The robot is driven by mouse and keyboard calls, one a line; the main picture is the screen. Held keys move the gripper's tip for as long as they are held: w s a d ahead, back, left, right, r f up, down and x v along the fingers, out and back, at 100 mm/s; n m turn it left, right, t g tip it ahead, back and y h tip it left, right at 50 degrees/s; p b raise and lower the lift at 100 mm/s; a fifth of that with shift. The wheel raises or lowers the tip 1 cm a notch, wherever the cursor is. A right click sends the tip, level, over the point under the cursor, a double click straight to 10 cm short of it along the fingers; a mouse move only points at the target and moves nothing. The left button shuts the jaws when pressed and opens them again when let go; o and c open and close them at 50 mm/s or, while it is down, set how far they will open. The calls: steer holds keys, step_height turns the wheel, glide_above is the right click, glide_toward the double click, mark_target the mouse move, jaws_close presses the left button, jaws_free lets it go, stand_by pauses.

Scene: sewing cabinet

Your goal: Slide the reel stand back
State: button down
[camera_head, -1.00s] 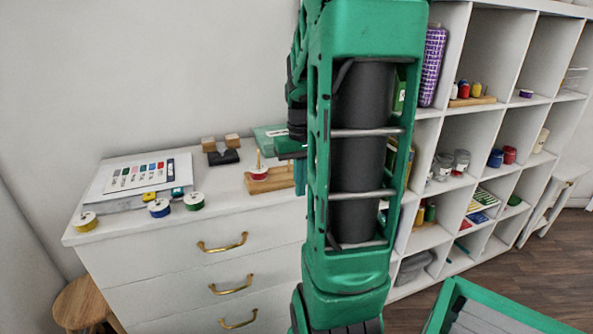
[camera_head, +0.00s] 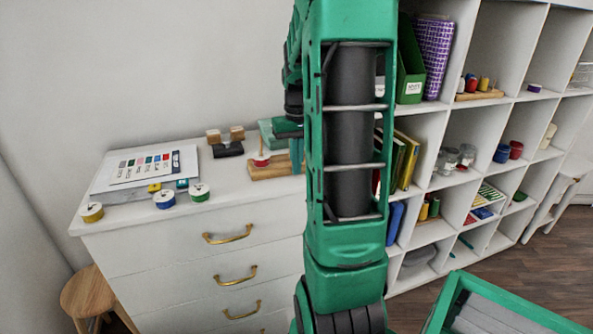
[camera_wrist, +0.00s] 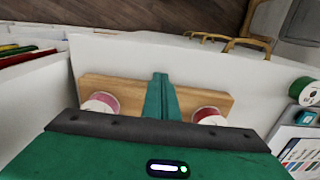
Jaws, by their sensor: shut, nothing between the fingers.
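The reel stand is a wooden board (camera_head: 266,171) on the white cabinet top, with a red reel (camera_head: 261,161) on a peg near its left end; my arm hides its right part. In the head view my gripper (camera_head: 297,155) is partly hidden by my arm. I cannot tell whether it touches the stand.
Left on the cabinet top (camera_head: 225,190) lie a colour chart (camera_head: 150,165) and yellow (camera_head: 91,211), blue (camera_head: 164,199) and green (camera_head: 199,192) reels. A black holder with wooden blocks (camera_head: 227,149) stands behind the stand's left. The shelf unit (camera_head: 455,120) rises at the right.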

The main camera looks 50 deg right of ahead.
steer(key=w+d, duration=0.1)
steer(key=w, duration=0.1)
steer(key=w+d, duration=0.2)
steer(key=w, duration=0.1)
steer(key=shift+w+d, duration=0.3)
steer(key=shift+w, duration=0.05)
steer(key=s+a, duration=0.2)
steer(key=s, duration=0.1)
steer(key=shift+s+a, duration=0.1)
steer(key=shift+s, duration=0.1)
step_height(320, 180, up, 10)
steer(key=s+a+f, duration=0.4)
steer(key=s+a, duration=0.6)
steer(key=s+a+f, duration=0.5)
steer(key=s+a, duration=0.5)
steer(key=a, duration=0.1)
steer(key=shift+s, duration=0.25)
